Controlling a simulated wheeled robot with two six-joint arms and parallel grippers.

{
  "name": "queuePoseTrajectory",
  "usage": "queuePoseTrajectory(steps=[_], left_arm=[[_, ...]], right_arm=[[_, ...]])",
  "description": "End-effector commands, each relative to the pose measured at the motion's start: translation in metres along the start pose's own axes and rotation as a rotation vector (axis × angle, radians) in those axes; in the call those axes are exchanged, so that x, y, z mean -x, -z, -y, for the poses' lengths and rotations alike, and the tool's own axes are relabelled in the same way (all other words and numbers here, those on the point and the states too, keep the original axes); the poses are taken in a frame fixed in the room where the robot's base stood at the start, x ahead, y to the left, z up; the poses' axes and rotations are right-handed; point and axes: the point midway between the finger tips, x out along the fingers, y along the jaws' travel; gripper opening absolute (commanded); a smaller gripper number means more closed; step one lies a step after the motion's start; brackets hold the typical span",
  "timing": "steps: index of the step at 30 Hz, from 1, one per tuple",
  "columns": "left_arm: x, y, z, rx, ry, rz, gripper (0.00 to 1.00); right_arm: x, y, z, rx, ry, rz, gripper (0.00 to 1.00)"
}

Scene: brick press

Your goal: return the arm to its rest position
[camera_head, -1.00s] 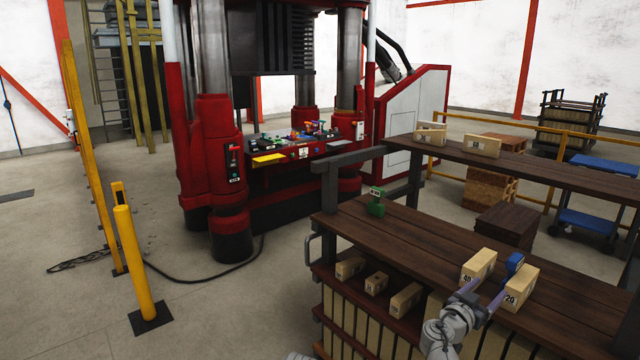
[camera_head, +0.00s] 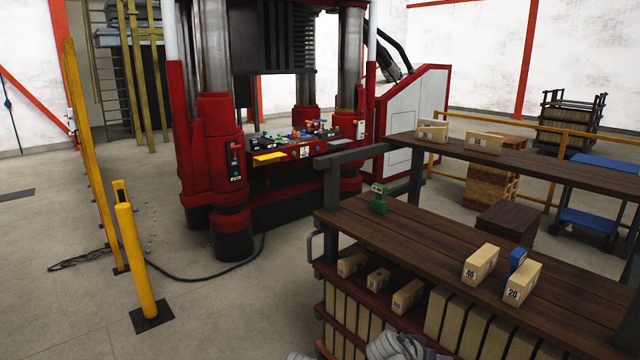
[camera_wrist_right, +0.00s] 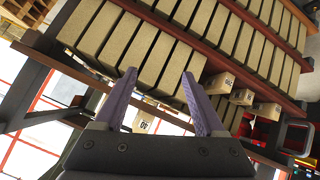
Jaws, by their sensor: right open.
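My right gripper (camera_wrist_right: 158,82) shows in the wrist view with its two purple fingers apart and nothing held between them. Beyond the fingertips are rows of pale bricks (camera_wrist_right: 150,58). In the head view only a grey part of my arm (camera_head: 395,346) shows at the bottom edge, in front of the lower shelf; the gripper itself is out of that view. My left gripper is not in view.
The dark wooden bench (camera_head: 420,240) holds a green block (camera_head: 379,203), pale blocks marked 40 (camera_head: 480,264) and 20 (camera_head: 522,283), and a blue object (camera_head: 517,258) beside them. The red press (camera_head: 212,150) stands behind.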

Motion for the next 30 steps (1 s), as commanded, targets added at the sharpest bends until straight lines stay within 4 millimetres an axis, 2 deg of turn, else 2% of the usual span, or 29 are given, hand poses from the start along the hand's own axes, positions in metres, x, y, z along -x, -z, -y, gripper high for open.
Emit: queuePoseTrajectory(steps=[1, 6, 9, 12, 15, 18, 30], left_arm=[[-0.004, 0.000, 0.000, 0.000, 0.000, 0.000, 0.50], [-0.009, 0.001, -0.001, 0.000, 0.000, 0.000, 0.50], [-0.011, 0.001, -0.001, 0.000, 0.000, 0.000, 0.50], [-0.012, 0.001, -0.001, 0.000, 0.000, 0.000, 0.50], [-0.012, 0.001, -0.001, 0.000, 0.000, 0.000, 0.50], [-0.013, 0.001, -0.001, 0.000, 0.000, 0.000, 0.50], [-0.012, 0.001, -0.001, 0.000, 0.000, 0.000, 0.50]], right_arm=[[0.012, -0.030, 0.018, 0.087, 0.051, 0.086, 0.72], [0.062, -0.122, 0.066, 0.422, 0.268, 0.360, 0.72], [0.092, -0.161, 0.083, 0.591, 0.396, 0.466, 0.72], [0.117, -0.188, 0.092, 0.718, 0.500, 0.536, 0.72], [0.133, -0.204, 0.097, 0.796, 0.568, 0.574, 0.72], [0.140, -0.210, 0.098, 0.831, 0.599, 0.590, 0.72], [0.140, -0.211, 0.099, 0.834, 0.603, 0.592, 0.72]])
